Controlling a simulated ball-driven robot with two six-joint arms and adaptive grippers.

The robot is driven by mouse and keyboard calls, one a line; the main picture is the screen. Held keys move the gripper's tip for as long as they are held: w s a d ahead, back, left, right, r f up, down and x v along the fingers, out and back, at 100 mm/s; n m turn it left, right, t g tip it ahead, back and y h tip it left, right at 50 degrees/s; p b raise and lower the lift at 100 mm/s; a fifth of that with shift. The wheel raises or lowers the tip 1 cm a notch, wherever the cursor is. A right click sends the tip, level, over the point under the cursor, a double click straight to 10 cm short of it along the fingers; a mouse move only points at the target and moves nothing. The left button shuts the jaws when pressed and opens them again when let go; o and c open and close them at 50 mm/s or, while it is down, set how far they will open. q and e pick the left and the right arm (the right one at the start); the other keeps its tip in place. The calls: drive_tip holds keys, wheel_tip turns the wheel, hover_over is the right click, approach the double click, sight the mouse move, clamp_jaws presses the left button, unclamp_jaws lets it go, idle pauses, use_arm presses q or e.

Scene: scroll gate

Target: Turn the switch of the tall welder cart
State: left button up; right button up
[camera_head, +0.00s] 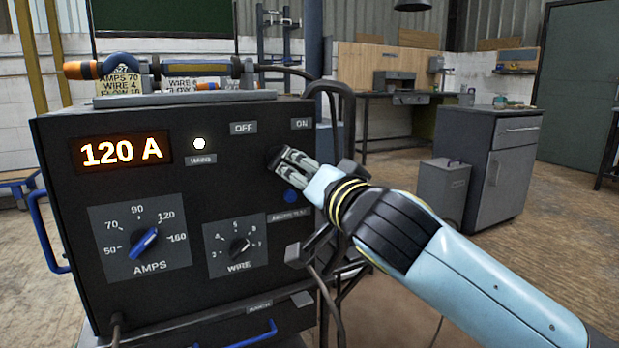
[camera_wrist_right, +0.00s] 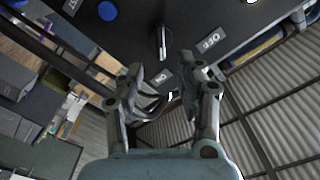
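The tall welder cart (camera_head: 60,185) stands at the left in the head view, its dark front panel facing me and its display reading 120 A. The switch (camera_wrist_right: 162,42) shows in the wrist view as a dark elongated handle on a round base. Its long axis runs roughly toward the ON label (camera_wrist_right: 163,78); the OFF label (camera_wrist_right: 210,42) is to its right. My right gripper (camera_head: 279,157) reaches the panel below the OFF and ON labels and largely hides the switch there. In the wrist view its fingers (camera_wrist_right: 161,69) are apart, with nothing between them, just short of the switch. My left gripper is out of view.
The panel also carries an AMPS knob (camera_head: 144,243), a WIRE knob (camera_head: 239,245) and a blue button (camera_head: 291,196). A torch (camera_head: 165,70) lies on top. Hoses hang by the right side. A grey cabinet (camera_head: 488,165) and workbench (camera_head: 405,97) stand farther back.

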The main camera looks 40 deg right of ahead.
drive_tip(key=shift+v, duration=1.45)
drive_tip(key=s+d+f+n+g+y+p, duration=0.1)
drive_tip(key=s+f+g+p, duration=0.3)
drive_tip(key=f, duration=1.3)
drive_tip(key=s+d+f+n+g+p, duration=0.15)
drive_tip(key=s+f+g, duration=0.35)
drive_tip(key=f, duration=1.2)
drive_tip(key=s+a+f+n+g+p, duration=0.1)
drive_tip(key=s+f, duration=0.5)
drive_tip(key=s, duration=0.6)
drive_tip(key=s+a+f+n+g+y, duration=0.1)
drive_tip(key=s+f+n+g, duration=0.3)
drive_tip(key=s, duration=0.9)
drive_tip(key=s+a+f+n+g+y+p, duration=0.1)
drive_tip(key=s+a+f+n+g, duration=0.2)
drive_tip(key=s+f, duration=0.7)
drive_tip(key=s, duration=0.3)
drive_tip(key=shift+f+n+p, duration=0.25)
drive_tip(key=shift+n+p, duration=0.1)
